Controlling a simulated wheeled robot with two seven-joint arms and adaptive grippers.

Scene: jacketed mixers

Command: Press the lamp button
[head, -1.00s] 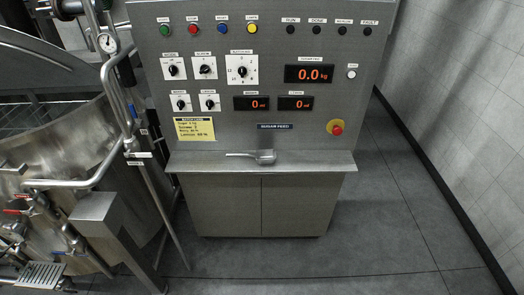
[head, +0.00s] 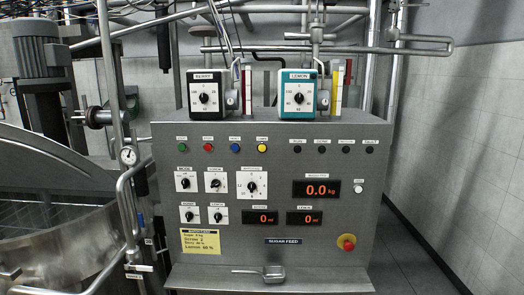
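A grey control panel (head: 300,262) stands in front of me. A row of round buttons runs along its upper left: green (head: 182,148), red (head: 208,148), blue (head: 235,147) and yellow (head: 262,147). The yellow one is the rightmost of these coloured buttons. The small labels above them are too small to read with certainty, so I cannot be sure which is the lamp button. A small white round button (head: 359,188) sits right of the large red display. Neither of my grippers is in view.
A metal scoop (head: 264,274) lies on the panel's front shelf (head: 200,277). A red emergency knob (head: 347,243) is at the lower right. Two dosing boxes, black (head: 208,95) and teal (head: 298,95), stand on top. Pipes and a steel vessel (head: 55,235) crowd the left.

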